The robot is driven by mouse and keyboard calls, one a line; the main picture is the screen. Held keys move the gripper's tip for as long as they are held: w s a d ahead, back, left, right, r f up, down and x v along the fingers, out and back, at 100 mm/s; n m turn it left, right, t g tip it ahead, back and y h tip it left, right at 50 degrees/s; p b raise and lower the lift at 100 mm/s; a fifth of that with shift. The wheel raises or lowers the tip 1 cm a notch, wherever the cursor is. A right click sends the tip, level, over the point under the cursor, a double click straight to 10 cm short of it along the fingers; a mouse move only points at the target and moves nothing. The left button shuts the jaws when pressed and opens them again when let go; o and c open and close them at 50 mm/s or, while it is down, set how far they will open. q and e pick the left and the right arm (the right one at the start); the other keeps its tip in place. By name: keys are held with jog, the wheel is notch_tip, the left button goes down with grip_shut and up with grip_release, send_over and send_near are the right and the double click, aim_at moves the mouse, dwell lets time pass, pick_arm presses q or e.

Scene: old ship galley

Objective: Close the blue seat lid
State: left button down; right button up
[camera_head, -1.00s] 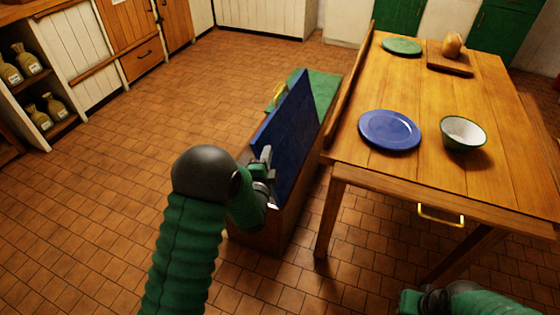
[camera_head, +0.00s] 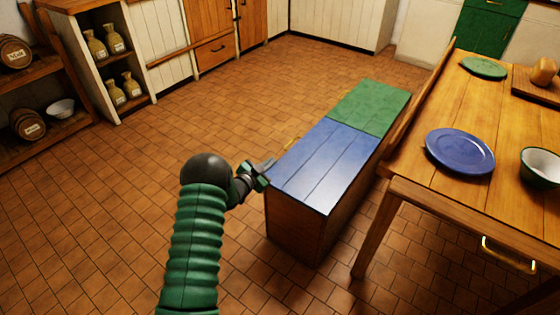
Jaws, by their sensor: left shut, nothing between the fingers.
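The blue seat lid (camera_head: 325,165) lies flat on the near half of the wooden bench box (camera_head: 296,222). It is level with the green seat lid (camera_head: 370,107) behind it. My left gripper (camera_head: 268,170) is shut and empty at the left edge of the blue lid, near its front left corner. I cannot tell whether the fingertips touch the lid. The inside of the bench is hidden. My right gripper is out of view.
The wooden table (camera_head: 440,199) stands close to the right of the bench, with a blue plate (camera_head: 460,152), a bowl (camera_head: 541,167) and a green plate (camera_head: 484,68). Shelves (camera_head: 68,118) with barrels and bottles stand at the left. The tiled floor between is clear.

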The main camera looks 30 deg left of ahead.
pick_arm(q)
jog(key=a+f+n+b, duration=0.1)
jog(key=f, duration=0.3)
jog(key=a+f+b, duration=0.1)
jog(key=f+b, duration=0.1)
jog(key=f, duration=0.1)
jog(key=a+f+n+h+b, duration=0.1)
jog(key=f+b, duration=0.1)
jog(key=f, duration=0.2)
jog(key=shift+f+n, duration=0.3)
